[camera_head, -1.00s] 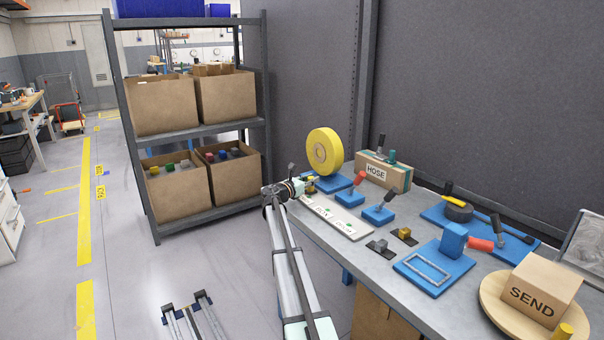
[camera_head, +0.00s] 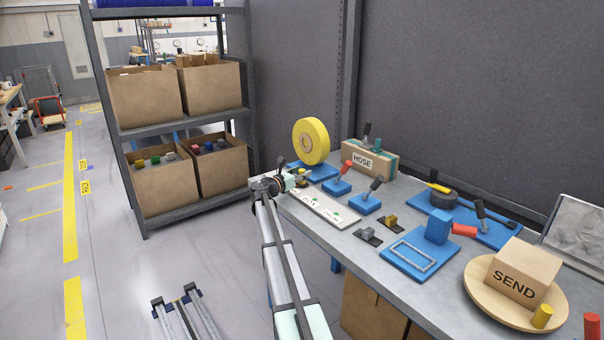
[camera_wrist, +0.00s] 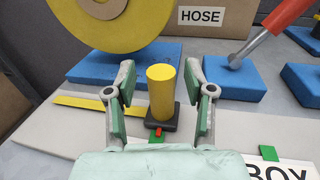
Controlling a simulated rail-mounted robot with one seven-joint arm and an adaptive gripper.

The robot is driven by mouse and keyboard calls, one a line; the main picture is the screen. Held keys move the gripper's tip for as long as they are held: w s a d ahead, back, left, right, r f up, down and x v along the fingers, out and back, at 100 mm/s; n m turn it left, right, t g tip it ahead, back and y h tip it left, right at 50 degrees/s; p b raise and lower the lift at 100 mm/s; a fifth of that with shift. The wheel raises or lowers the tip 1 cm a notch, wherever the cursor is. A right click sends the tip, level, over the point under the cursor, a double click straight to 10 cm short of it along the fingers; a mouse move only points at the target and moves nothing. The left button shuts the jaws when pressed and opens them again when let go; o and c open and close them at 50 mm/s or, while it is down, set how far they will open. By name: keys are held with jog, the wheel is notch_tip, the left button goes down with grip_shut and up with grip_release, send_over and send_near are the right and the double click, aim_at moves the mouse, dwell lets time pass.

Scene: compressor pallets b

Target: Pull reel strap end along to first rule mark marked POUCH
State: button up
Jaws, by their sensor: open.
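The yellow reel (camera_head: 311,141) stands upright on a blue base at the bench's far left end; part of it shows in the wrist view (camera_wrist: 125,22). A flat yellow strap (camera_wrist: 88,102) runs from the left along the pale rule board (camera_wrist: 40,132) toward a dark clip with a yellow cylinder (camera_wrist: 160,92) standing on it. A small red pointer (camera_wrist: 158,134) shows at the clip's front. My gripper (camera_wrist: 160,78) is open, with one finger on each side of the cylinder and visible gaps. The BOX label (camera_wrist: 288,171) is partly in view; I cannot read a POUCH label.
A HOSE carton (camera_head: 368,162) stands behind the board. Blue bases with a red-handled lever (camera_head: 346,168) and a dark-handled lever (camera_head: 374,184) stand right of the reel. Farther right are a blue fixture plate (camera_head: 412,257) and a SEND box (camera_head: 520,270).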

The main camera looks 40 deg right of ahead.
jog(key=a, duration=0.3)
jog(key=s+a, duration=0.1)
jog(key=a, duration=0.7)
jog(key=shift+s, duration=0.35)
jog(key=shift+r, duration=0.1)
